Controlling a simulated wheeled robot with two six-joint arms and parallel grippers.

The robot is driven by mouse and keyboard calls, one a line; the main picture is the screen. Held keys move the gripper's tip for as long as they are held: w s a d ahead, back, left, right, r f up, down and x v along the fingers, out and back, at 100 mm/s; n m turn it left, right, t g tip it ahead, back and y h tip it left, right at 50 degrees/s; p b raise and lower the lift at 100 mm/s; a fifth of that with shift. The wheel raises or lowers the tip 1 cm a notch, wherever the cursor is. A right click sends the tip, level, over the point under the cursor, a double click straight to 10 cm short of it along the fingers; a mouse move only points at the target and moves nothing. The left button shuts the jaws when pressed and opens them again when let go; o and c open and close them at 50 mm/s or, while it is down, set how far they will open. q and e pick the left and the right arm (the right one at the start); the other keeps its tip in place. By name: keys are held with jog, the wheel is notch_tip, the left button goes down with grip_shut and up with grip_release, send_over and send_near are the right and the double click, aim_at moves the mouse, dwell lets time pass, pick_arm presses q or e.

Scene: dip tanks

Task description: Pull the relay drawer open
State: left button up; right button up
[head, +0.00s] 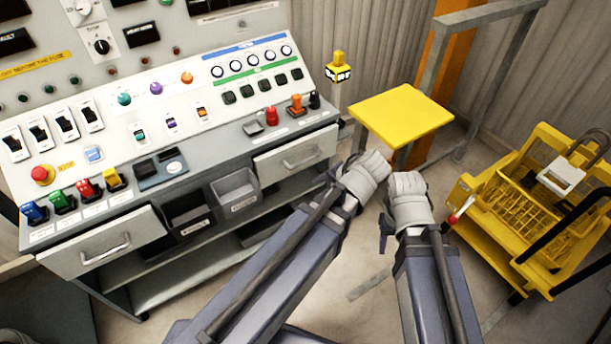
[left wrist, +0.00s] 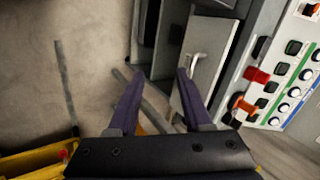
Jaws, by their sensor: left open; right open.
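Two grey drawers with bar handles sit under the console's sloped panel; I cannot read which is the relay drawer. The right drawer (head: 297,157) looks shut, with its handle (head: 304,160) facing out. The left drawer (head: 105,243) has its own handle at the console's left end. My left gripper (head: 358,172) is to the right of the right drawer, apart from it. In the left wrist view my left gripper (left wrist: 156,88) has its fingers spread and empty, with a drawer handle (left wrist: 195,66) beyond the right finger. My right gripper (head: 405,195) is open beside it, its fingers mostly hidden.
Two open bins (head: 236,188) sit between the drawers. Red, orange and black controls (head: 296,104) stand above the right drawer. A yellow-topped stand (head: 402,112) is behind my grippers, and a yellow cart (head: 535,205) is at the right.

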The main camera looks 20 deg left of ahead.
pick_arm(q)
jog(key=w+a+f+m+t+y+b, duration=0.1)
jog(key=w+a+f+t+y+b, duration=0.2)
jog(key=b, duration=0.7)
jog(key=w+a+f+m+t+y+b, duration=0.2)
jog(key=w+f+b, duration=0.5)
jog(key=b, duration=0.4)
jog(key=shift+w+a+t+y, duration=0.5)
jog(key=shift+w+a+t, duration=0.15)
jog(key=shift+a, duration=0.1)
pick_arm(e)
notch_tip(320, 180, down, 24)
jog(key=shift+r, duration=0.2)
jog(key=shift+d, duration=0.1)
pick_arm(q)
jog(key=shift+w, duration=0.1)
